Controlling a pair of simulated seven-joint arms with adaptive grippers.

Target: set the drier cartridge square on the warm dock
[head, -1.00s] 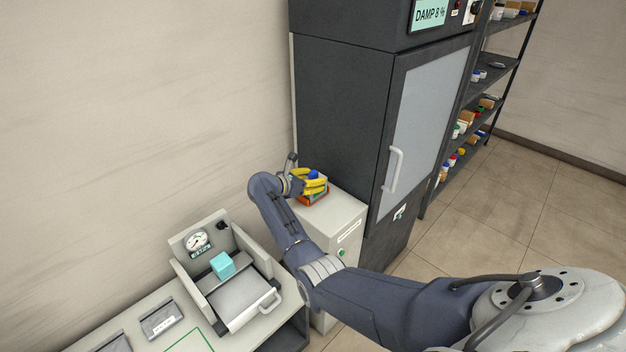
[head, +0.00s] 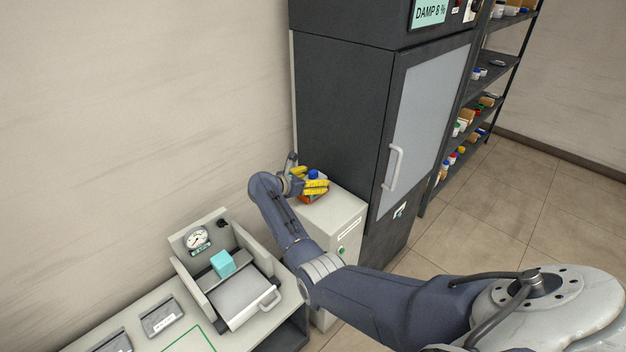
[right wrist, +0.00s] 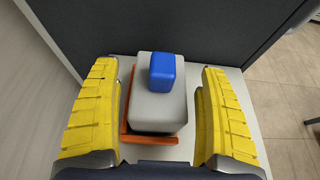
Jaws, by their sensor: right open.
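The drier cartridge (right wrist: 158,105), a pale grey block with a blue cap (right wrist: 166,71), stands upright in the right wrist view. It is in or on an orange-edged frame (right wrist: 150,139), apparently the warm dock, on a white cabinet. Orange shows along the cartridge's left and near sides; the right edge is mostly out of sight. My right gripper (right wrist: 158,72) is open, with a yellow finger on each side of the cartridge and visible gaps on both sides. In the head view the same gripper (head: 313,180) largely covers the cartridge. My left gripper is not in view.
A tall dark cabinet (head: 345,110) rises right behind the white cabinet (head: 335,218). The wall is close on the left. A bench at lower left bears a gauge device (head: 241,300) with a teal block (head: 222,263). A shelf rack stands at upper right.

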